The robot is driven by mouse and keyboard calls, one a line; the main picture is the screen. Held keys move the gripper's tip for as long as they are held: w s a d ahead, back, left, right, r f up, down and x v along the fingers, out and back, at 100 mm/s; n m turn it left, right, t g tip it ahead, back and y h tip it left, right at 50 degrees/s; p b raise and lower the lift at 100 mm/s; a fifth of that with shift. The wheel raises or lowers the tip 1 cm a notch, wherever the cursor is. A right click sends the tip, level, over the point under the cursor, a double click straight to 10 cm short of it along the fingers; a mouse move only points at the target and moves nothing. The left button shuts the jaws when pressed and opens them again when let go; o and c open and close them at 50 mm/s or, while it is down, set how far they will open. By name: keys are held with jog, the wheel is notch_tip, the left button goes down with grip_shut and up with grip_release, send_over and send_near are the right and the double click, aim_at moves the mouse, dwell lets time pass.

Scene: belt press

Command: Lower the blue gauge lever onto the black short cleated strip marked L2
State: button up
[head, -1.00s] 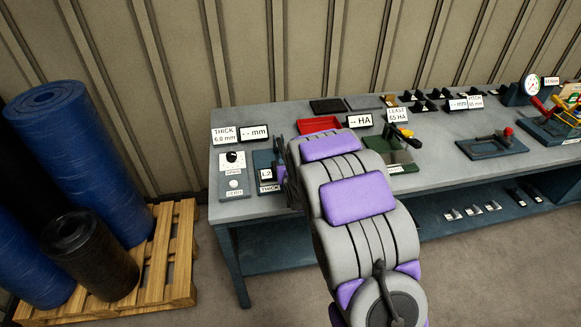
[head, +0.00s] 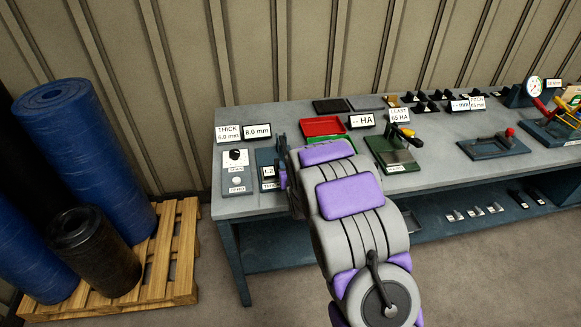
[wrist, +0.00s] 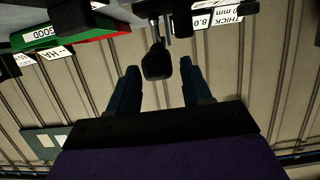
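The thickness gauge (head: 266,157) stands at the left end of the bench, partly hidden behind my arm. A white L2 tag (head: 269,171) shows on it; the black strip itself is hard to make out. The gauge display (head: 257,131) reads 8.0 mm. In the wrist view, a dark lever with a paddle-shaped end (wrist: 157,66) reaches between the fingers of my gripper (wrist: 159,68). The fingers are apart, with a gap on each side of the paddle. Its blue colour does not show in this light. In the head view my arm hides most of the gripper.
A control box (head: 236,172) stands left of the gauge. A red tray (head: 322,126) and a green tray (head: 330,142) lie behind my arm. A hardness tester (head: 395,150) stands right of it. Blue rolls (head: 85,150) stand on a pallet (head: 180,250) at left.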

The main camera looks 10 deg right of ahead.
jog(key=shift+o, duration=0.6)
jog(key=p+v, duration=1.1)
jog(key=shift+s+r, duration=0.3)
jog(key=shift+r, duration=0.05)
jog(key=shift+p, duration=0.65)
jog(key=p, duration=0.4)
jog(key=shift+s+r, duration=0.15)
jog(key=shift+s, duration=0.15)
jog(key=shift+f+p+v, duration=0.15)
jog(key=shift+p+v, duration=1.05)
jog(key=shift+p, duration=0.65)
jog(key=shift+f+p+v, duration=0.1)
jog(key=shift+p+v, duration=1.05)
jog(key=shift+p, duration=0.65)
